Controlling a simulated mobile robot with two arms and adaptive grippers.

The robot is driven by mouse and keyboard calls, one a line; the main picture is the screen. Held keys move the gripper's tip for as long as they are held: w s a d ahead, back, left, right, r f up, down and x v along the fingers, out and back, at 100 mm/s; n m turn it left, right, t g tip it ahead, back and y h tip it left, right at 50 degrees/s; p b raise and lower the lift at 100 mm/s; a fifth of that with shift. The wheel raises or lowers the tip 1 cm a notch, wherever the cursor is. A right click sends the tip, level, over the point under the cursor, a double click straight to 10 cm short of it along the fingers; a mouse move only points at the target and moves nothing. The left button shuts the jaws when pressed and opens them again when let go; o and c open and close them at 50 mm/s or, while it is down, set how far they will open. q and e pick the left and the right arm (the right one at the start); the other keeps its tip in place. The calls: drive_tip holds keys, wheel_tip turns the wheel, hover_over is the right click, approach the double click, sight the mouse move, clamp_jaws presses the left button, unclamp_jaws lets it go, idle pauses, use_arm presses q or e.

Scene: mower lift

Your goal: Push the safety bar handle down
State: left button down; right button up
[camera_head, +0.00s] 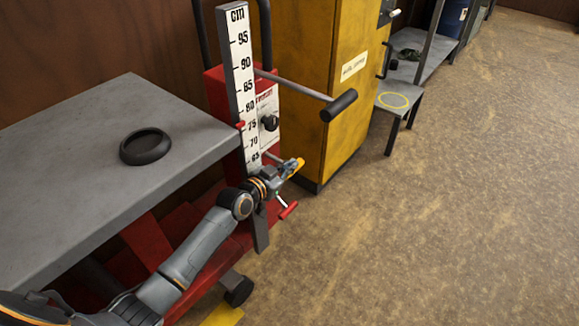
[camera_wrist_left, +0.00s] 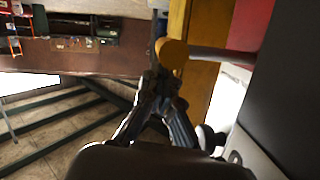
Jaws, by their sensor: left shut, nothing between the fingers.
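The safety bar handle seems to be the yellow grip (camera_head: 296,166) on a short grey bar low on the red lift, beside the height scale. My left gripper (camera_head: 285,172) is right at this grip and partly covers it. In the left wrist view the yellow end (camera_wrist_left: 172,52) of the grey bar (camera_wrist_left: 210,54) shows just past the closed fingertips of my left gripper (camera_wrist_left: 160,76). The gripper is shut and empty; whether it touches the grip I cannot tell. My right gripper is not in view.
Above stands a longer grey bar with a black grip (camera_head: 339,105). A red handle (camera_head: 288,210) is just below the gripper. The white height scale (camera_head: 240,75) and the grey lift table (camera_head: 75,175) with a black ring (camera_head: 146,146) are close by. The floor to the right is clear.

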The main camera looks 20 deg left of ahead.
use_arm(q)
drive_tip(key=shift+f, duration=0.1)
drive_tip(key=shift+f+m, duration=0.3)
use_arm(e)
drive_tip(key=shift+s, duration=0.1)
use_arm(q)
drive_tip(key=shift+s+d+f, duration=0.1)
drive_tip(key=shift+d+f+m, duration=0.1)
drive_tip(key=shift+f+m, duration=0.4)
drive_tip(key=shift+f, duration=0.25)
drive_tip(key=shift+a+f+m+t+y+b, duration=0.2)
drive_tip(key=shift+f+m, duration=0.3)
drive_tip(key=shift+f, duration=0.4)
drive_tip(key=shift+a+f+m+t+y+b, duration=0.2)
drive_tip(key=shift+f+m, duration=0.3)
drive_tip(key=shift+f, duration=0.35)
drive_tip(key=shift+f+m+t+y+b, duration=0.1)
drive_tip(key=shift+f+m+y+b, duration=0.15)
drive_tip(key=shift+f+m, duration=0.45)
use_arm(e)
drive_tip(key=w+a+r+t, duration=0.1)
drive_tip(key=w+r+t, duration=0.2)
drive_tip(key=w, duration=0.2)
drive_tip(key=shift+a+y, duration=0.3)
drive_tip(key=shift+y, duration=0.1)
use_arm(q)
drive_tip(key=shift+f, duration=0.25)
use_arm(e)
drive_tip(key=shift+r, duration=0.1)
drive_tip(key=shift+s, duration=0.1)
